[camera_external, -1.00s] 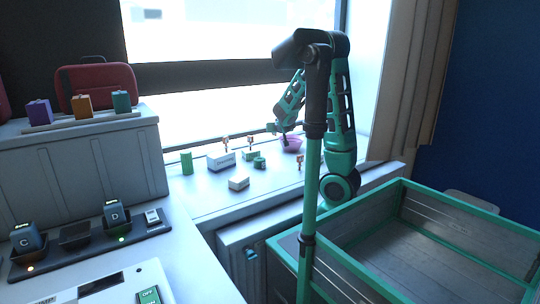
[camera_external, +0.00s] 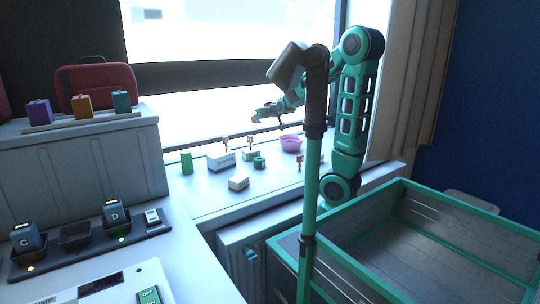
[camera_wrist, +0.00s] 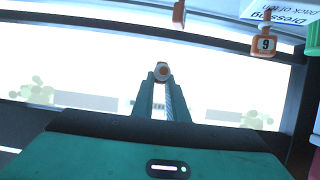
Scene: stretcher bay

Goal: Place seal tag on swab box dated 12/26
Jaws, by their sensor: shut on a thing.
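My gripper (camera_wrist: 162,82) is shut on a small orange and white piece (camera_wrist: 162,70) at its fingertips. Most of the piece is hidden, so I cannot tell if it is the seal tag. In the outside view my gripper (camera_external: 262,116) is above the windowsill, apart from the items below. A white box with dark print (camera_external: 221,160) and a small pale box (camera_external: 238,183) stand on the sill. No 12/26 date is readable on either.
A purple bowl (camera_external: 291,143), a tall green cylinder (camera_external: 187,163) and a short green roll (camera_external: 259,162) are on the sill. Small orange tags (camera_external: 225,144) stand among them. The window is close behind. A green-edged bin (camera_external: 400,215) is at right.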

